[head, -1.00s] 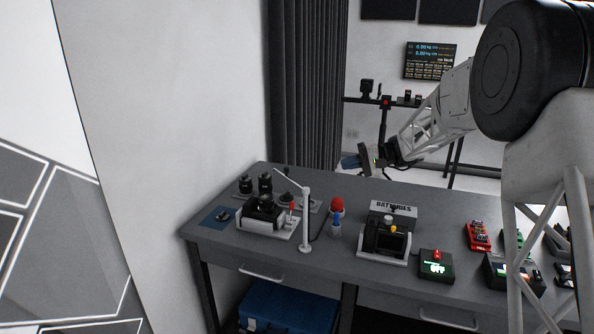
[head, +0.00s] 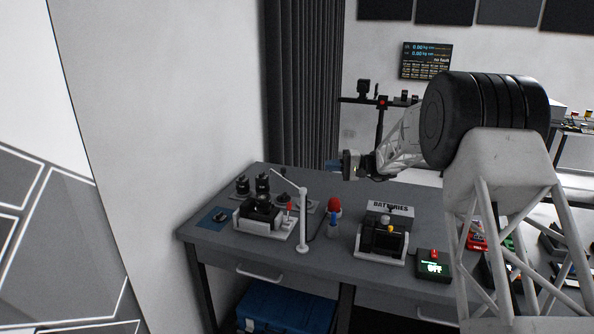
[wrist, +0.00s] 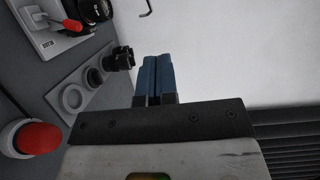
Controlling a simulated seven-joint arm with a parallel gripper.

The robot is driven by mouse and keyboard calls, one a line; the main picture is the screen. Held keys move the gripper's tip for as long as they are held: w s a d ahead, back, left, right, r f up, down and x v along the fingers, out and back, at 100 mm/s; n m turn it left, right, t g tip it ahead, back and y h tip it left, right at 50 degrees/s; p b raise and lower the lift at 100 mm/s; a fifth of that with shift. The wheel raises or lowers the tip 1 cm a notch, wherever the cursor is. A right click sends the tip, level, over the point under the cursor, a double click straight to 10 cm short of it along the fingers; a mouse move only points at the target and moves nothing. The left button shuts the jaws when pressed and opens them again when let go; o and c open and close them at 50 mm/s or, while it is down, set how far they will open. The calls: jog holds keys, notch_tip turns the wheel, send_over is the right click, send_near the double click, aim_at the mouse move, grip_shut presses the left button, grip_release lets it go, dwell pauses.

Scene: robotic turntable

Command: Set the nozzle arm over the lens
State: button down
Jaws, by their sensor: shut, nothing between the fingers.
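The nozzle arm appears to be the thin white arm (head: 284,178) reaching up and left from the top of a white post (head: 303,222) on the grey bench. The lens looks to be the black round piece on the white and black station (head: 262,211) left of the post. In the wrist view a black lens (wrist: 92,9) shows at the top, cut by the edge, beside a red lever (wrist: 62,25). My gripper (head: 350,165) is above the bench's back, right of the post and apart from it. Its blue fingers (wrist: 153,66) are together and empty.
Black lens-like pieces (head: 263,183) stand behind the station. A batteries box (head: 392,211), a device and a small "OFF" display (head: 433,265) sit to the right. A wall and dark curtain (head: 303,90) bound the left back.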

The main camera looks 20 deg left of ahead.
aim_at(286, 179)
jog(key=shift+a, duration=0.1)
jog(key=s+d+x, duration=0.1)
jog(key=s+x, duration=0.2)
jog(key=x, duration=0.9)
jog(key=shift+a, duration=0.35)
jog(key=shift+s+f, duration=0.1)
jog(key=shift+s+a+n+g+h, duration=0.4)
jog(key=shift+s+a+n+g, duration=0.25)
jog(key=shift+a+g, duration=0.3)
